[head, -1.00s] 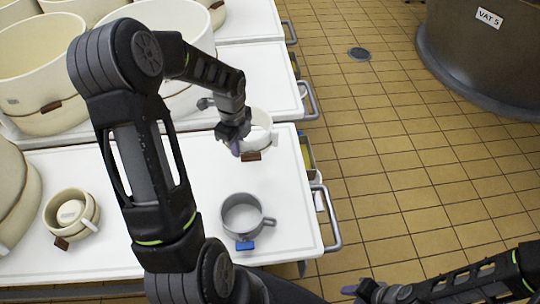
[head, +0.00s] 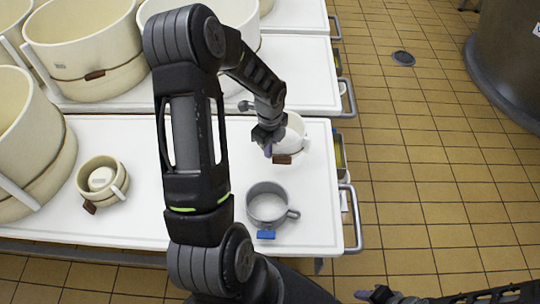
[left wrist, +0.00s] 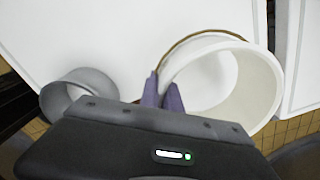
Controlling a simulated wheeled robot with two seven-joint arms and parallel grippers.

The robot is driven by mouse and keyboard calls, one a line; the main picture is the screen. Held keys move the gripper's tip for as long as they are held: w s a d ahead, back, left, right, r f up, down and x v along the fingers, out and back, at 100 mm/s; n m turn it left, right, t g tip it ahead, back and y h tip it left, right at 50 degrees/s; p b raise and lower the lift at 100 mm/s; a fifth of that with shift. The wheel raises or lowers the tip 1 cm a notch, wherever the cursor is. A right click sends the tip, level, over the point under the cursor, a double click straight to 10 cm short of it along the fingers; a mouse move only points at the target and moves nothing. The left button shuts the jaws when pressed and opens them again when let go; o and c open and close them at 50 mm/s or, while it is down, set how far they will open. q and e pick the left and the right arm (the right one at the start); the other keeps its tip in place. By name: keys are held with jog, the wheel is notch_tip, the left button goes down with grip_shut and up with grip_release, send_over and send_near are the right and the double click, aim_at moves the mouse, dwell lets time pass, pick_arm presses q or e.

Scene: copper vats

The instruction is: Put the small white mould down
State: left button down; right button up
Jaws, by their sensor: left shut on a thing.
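The small white mould (head: 294,133) is a round, open cup with a brown tag, over the right part of the white table top (head: 210,215). It is large in the left wrist view (left wrist: 262,85). My left gripper (head: 268,148) is shut on its wall; the purple fingertips (left wrist: 163,92) pinch the rim's left side in the left wrist view. The arm and gripper partly hide the mould in the head view. I cannot tell whether its base touches the table. My right gripper (head: 372,296) is at the bottom edge, partly cut off, its jaw state unclear.
A grey mug-like mould (head: 268,205) with a blue tag stands in front of the white one. A small cream mould (head: 103,182) stands at the left. Large cream moulds (head: 85,50) stand behind. A metal rail (head: 352,220) runs along the table's right end.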

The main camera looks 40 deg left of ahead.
pick_arm(q)
jog(key=shift+f, duration=1.85)
jog(key=shift+f+b, duration=0.15)
jog(key=shift+b, duration=0.15)
jog(key=c, duration=1.6)
grip_release()
jog(key=shift+o, duration=0.2)
